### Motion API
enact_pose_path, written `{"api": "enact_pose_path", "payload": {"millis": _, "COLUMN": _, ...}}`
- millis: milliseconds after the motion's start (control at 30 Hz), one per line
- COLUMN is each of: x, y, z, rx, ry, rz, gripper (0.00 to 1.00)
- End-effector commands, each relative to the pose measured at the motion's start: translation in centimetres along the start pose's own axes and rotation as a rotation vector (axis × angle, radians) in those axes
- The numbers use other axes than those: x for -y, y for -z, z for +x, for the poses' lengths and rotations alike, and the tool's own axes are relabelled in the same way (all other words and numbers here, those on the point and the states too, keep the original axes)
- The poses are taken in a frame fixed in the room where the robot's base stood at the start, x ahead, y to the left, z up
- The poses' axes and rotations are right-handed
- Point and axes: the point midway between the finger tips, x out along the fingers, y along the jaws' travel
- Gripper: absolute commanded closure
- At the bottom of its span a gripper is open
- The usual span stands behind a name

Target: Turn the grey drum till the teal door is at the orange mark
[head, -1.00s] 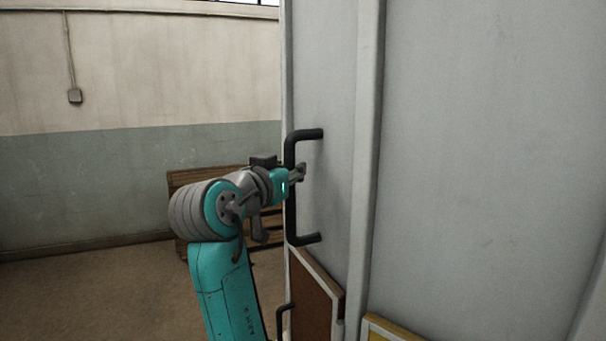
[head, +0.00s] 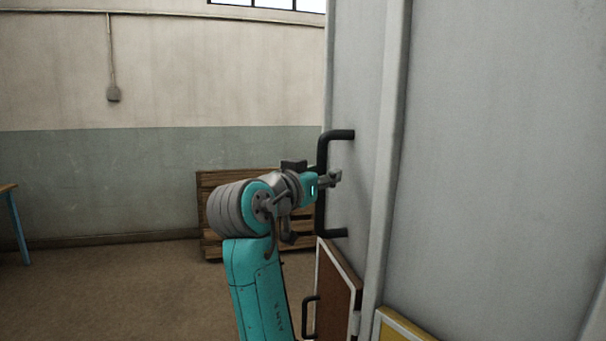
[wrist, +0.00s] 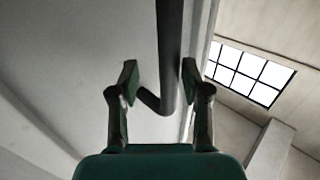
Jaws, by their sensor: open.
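The grey drum (head: 490,150) fills the right half of the head view, with upright ribs on its side. A black bar handle (head: 322,195) stands upright on its left part. My gripper (head: 336,178) is at the handle's upper half. In the wrist view the handle (wrist: 169,50) runs between the two open fingers of my gripper (wrist: 160,82), with a gap on each side. Low on the drum are a brown door (head: 338,290) with a white frame and its own black handle, and a yellow door (head: 392,330). I see no teal door and no orange mark.
A wooden pallet (head: 222,190) leans by the wall behind my arm. A table with a blue leg (head: 20,230) stands at the far left. The brown floor (head: 120,290) left of my arm is clear. A window (wrist: 250,72) shows in the wrist view.

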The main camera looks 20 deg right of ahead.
Motion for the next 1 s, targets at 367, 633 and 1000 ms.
{"api": "enact_pose_path", "payload": {"millis": 367, "x": -0.1, "y": 0.1, "z": -3.2, "rx": -0.001, "ry": 0.002, "rz": 0.003, "gripper": 0.53}}
{"api": "enact_pose_path", "payload": {"millis": 633, "x": -0.1, "y": 0.2, "z": -8.8, "rx": -0.003, "ry": 0.002, "rz": 0.001, "gripper": 0.53}}
{"api": "enact_pose_path", "payload": {"millis": 1000, "x": -0.1, "y": 0.2, "z": -12.8, "rx": -0.003, "ry": -0.002, "rz": 0.0, "gripper": 0.53}}
